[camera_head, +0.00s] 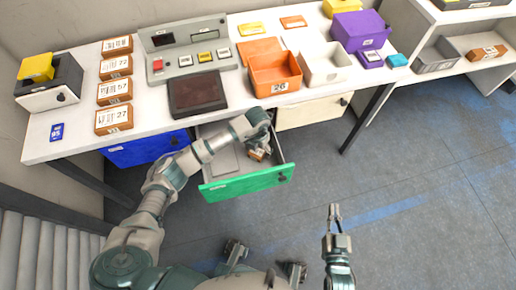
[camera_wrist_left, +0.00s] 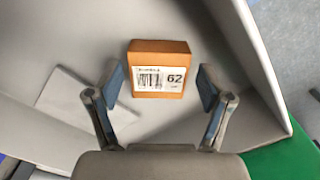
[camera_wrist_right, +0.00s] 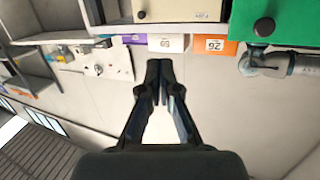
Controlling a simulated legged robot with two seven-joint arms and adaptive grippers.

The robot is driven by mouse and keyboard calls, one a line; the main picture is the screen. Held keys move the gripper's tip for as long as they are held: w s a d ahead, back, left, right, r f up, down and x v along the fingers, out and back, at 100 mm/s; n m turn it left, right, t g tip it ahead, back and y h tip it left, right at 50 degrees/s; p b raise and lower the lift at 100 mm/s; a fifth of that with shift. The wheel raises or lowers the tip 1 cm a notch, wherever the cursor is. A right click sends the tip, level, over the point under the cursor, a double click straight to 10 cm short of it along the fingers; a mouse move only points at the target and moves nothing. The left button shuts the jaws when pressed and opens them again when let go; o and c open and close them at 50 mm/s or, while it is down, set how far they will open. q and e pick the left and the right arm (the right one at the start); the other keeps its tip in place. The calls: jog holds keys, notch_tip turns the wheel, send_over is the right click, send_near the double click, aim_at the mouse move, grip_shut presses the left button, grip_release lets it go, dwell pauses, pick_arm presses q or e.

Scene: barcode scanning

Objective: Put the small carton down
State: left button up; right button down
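The small carton (camera_wrist_left: 160,72) is an orange-brown box with a white barcode label reading 62. In the left wrist view it rests on the bottom of the open drawer. My left gripper (camera_wrist_left: 160,92) is open, with its fingers spread on either side of the carton and clear gaps between. In the head view my left gripper (camera_head: 258,143) reaches down into the green-fronted drawer (camera_head: 245,184), partly covering the carton (camera_head: 258,154). My right gripper (camera_head: 334,212) is over the floor right of the drawer, empty, its fingers close together in the right wrist view (camera_wrist_right: 159,75).
The white table (camera_head: 130,132) holds several labelled cartons (camera_head: 114,119), a scanner console (camera_head: 188,46), a dark pad (camera_head: 197,93), an orange bin (camera_head: 274,74), a white bin (camera_head: 325,64) and a purple box (camera_head: 360,30). A flat pale piece (camera_wrist_left: 72,105) lies in the drawer. Floor at right is clear.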

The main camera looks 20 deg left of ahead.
aim_at(258, 151)
pick_arm(q)
jog(key=shift+r, duration=0.2)
notch_tip(258, 151, up, 12)
jog(key=p, duration=0.3)
pick_arm(e)
jog(key=s+d+f+g+h, duration=0.2)
jog(key=s+f+g, duration=0.4)
jog(key=f, duration=0.1)
jog(key=shift+d+g, duration=0.3)
jog(key=shift+d, duration=0.1)
pick_arm(q)
jog(key=shift+f, duration=0.1)
pick_arm(e)
jog(key=shift+w+f, duration=0.1)
